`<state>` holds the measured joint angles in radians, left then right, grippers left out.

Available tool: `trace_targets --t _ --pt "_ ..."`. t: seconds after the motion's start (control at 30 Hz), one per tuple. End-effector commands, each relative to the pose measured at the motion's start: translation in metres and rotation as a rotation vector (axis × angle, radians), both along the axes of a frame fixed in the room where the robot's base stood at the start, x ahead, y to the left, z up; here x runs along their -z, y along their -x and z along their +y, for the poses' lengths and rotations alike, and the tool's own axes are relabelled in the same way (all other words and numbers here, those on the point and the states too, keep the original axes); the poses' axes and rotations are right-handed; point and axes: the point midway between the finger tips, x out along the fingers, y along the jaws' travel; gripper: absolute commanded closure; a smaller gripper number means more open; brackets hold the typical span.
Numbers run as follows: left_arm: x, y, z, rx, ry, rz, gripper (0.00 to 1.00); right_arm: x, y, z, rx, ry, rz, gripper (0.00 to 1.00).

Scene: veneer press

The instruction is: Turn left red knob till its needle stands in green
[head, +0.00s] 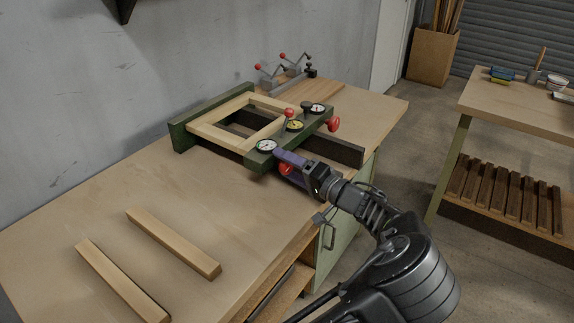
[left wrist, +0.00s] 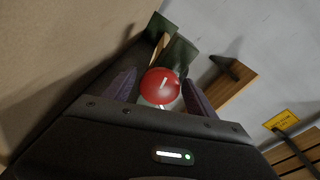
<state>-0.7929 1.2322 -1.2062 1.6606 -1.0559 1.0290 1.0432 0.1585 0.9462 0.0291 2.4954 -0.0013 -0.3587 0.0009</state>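The left red knob (head: 285,169) sits on the front of the press's green beam (head: 261,162), below the left round dial (head: 266,146). The dial has a white face with some green; its needle is too small to read. My left gripper (head: 284,163) is at the knob, with its purple fingers on either side. In the left wrist view the red knob (left wrist: 160,86), with a pale mark on its face, lies between the fingertips. The fingers look apart, with a narrow gap beside the knob. My right gripper is not in view.
A pale wooden frame (head: 203,135) lies in the press. A yellow dial (head: 295,126), a third dial (head: 317,109) and the right red knob (head: 333,123) are farther along the beam. Two wood strips (head: 172,243) (head: 122,282) lie on the bench's near left. Toggle clamps (head: 287,70) stand behind.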

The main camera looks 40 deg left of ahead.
Motion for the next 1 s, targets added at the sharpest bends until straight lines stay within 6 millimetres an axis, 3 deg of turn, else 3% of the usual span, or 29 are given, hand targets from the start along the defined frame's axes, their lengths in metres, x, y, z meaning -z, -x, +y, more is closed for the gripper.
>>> trace_targets --t 0.67,1.0 --pt "0.0002 0.0001 -0.0003 0.0 0.001 0.0 0.91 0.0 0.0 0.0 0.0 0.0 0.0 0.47" --pt "-0.0006 0.0 -0.0003 0.0 0.002 0.032 0.92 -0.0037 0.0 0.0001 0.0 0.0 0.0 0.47"
